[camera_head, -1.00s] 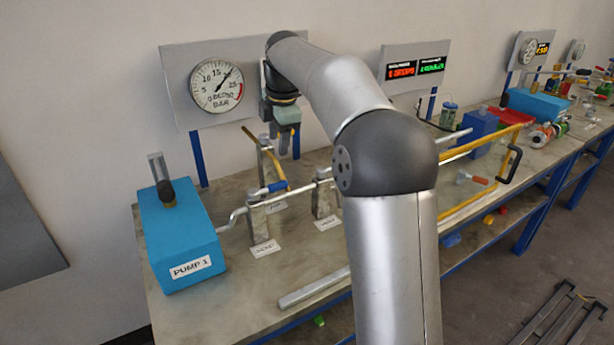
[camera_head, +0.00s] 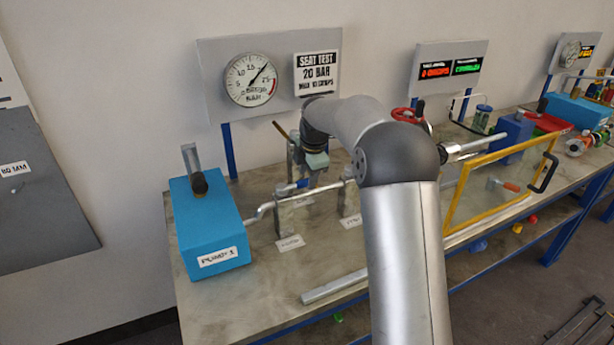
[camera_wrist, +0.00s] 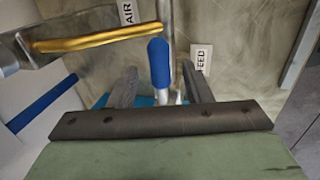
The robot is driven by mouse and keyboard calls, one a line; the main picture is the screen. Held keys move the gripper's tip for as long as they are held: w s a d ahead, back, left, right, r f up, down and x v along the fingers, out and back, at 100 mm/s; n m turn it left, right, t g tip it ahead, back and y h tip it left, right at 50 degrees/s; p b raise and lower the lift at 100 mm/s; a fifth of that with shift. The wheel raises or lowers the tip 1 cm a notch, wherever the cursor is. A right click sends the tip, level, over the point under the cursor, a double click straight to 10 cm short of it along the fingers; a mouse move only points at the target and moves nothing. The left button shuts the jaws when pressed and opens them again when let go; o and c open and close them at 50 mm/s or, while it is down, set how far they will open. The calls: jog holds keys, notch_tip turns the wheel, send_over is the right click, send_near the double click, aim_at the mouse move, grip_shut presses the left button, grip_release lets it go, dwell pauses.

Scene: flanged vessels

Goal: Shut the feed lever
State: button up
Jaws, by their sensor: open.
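The feed lever has a blue handle (camera_head: 291,187) above a grey post (camera_head: 284,216) on the bench, and appears to lie along the silver pipe. In the wrist view the blue handle (camera_wrist: 159,61) lies between my finger lines, beside the FEED label (camera_wrist: 201,60). My gripper (camera_head: 308,178) is open, just above and behind the handle in the head view. In the wrist view the fingers (camera_wrist: 159,84) are spread either side of the handle's line. I cannot tell whether they touch it. The lever's pivot is partly hidden.
A yellow lever (camera_wrist: 95,40) by the AIR label (camera_wrist: 128,12) stands close to my gripper. A blue pump (camera_head: 207,228) is at the left. A gauge panel (camera_head: 215,95) stands behind. A yellow-framed guard (camera_head: 480,222) is at the right. The bench front is mostly clear.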

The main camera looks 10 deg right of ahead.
jog(key=shift+x, duration=0.95)
jog(key=shift+c, duration=0.4)
grip_shut()
jog(key=shift+d, duration=0.1)
